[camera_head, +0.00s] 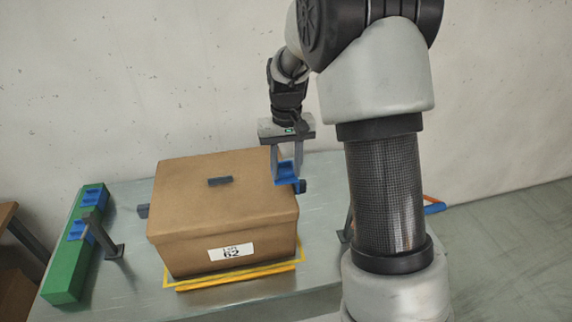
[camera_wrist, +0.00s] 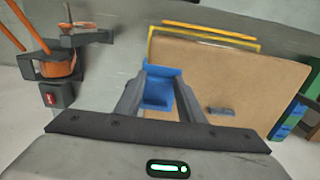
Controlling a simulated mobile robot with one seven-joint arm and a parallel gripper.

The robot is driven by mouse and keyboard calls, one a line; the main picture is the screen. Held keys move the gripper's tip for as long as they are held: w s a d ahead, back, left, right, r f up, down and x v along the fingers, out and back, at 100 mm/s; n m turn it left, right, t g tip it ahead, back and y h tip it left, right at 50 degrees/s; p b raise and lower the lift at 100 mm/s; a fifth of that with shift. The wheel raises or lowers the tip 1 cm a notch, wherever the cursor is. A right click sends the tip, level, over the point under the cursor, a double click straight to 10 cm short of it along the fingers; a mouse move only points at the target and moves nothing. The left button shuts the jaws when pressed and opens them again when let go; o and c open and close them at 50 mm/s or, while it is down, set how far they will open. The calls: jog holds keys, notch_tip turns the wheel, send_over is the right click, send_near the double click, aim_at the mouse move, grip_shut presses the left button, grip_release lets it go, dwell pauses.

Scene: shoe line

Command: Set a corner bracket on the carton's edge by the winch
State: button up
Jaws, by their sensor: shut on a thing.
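The brown carton (camera_head: 225,210) stands closed on the grey table, with a "62" label on its front. My gripper (camera_head: 287,178) is shut on a blue corner bracket (camera_head: 286,173) at the carton's right top edge. In the wrist view the bracket (camera_wrist: 158,88) sits between my fingers and overlaps the carton's (camera_wrist: 235,80) left edge. I cannot tell whether it touches the carton. The winch (camera_wrist: 58,66), with an orange strap wound in a dark frame, is at the left of the wrist view, on the bracket's side of the carton. My arm hides much of that side in the head view.
A green rack (camera_head: 62,270) with blue brackets (camera_head: 77,229) lies at the table's left. A dark post (camera_head: 103,235) stands beside it. A small dark piece (camera_head: 220,181) lies on the carton's top. Yellow edging (camera_head: 240,275) runs around the carton's base. A wall is behind.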

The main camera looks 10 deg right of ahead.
aim_at(287, 179)
jog(key=shift+f+b, duration=2)
jog(key=shift+f, duration=1.3)
jog(key=shift+s+r, duration=0.1)
jog(key=shift+r, duration=0.1)
jog(key=shift+f, duration=0.35)
jog(key=o, duration=1.7)
jog(key=shift+o, duration=0.2)
jog(key=shift+r+p, duration=2.4)
jog(key=shift+r, duration=1.15)
